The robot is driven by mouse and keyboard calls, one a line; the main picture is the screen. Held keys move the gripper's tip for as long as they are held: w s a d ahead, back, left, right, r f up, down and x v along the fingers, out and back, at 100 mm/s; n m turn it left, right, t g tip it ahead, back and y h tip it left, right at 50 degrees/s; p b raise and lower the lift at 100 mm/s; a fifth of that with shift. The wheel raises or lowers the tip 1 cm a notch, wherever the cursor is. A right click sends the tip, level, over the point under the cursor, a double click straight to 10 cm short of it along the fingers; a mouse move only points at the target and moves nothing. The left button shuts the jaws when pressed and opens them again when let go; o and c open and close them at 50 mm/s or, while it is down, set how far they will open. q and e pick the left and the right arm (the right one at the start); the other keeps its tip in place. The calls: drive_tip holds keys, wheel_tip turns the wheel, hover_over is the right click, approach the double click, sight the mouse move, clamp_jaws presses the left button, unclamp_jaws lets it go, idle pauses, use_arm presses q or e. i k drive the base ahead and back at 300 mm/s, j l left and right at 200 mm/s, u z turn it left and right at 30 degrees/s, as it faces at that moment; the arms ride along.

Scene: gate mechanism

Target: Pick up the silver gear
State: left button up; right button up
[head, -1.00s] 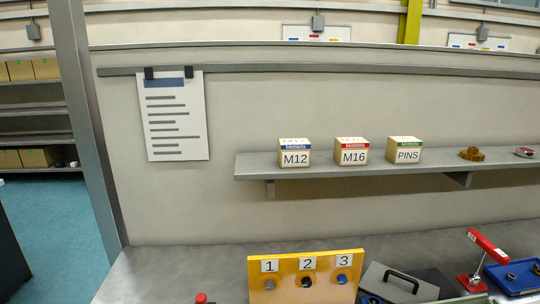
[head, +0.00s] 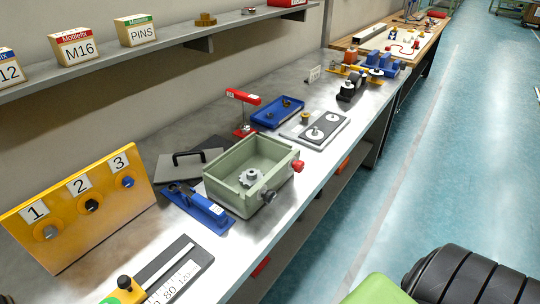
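A silver gear (head: 250,179) lies inside an open green-grey box (head: 226,196) on the metal workbench. The box has a red knob (head: 298,166) and a dark knob (head: 268,196) on its outer side. Two more round silver parts, possibly gears, sit on a grey plate (head: 300,138) behind the box: one nearer (head: 313,133) and one farther (head: 332,118). Neither of my grippers shows in the head view.
A yellow panel numbered 1 to 3 (head: 62,234) stands at the left. A blue fixture (head: 205,212) is close to the box's left side. A red-topped stand (head: 243,97) and a blue tray (head: 277,112) stand behind it.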

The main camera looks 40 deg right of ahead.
sight(250, 177)
drive_tip(key=z, duration=1.05)
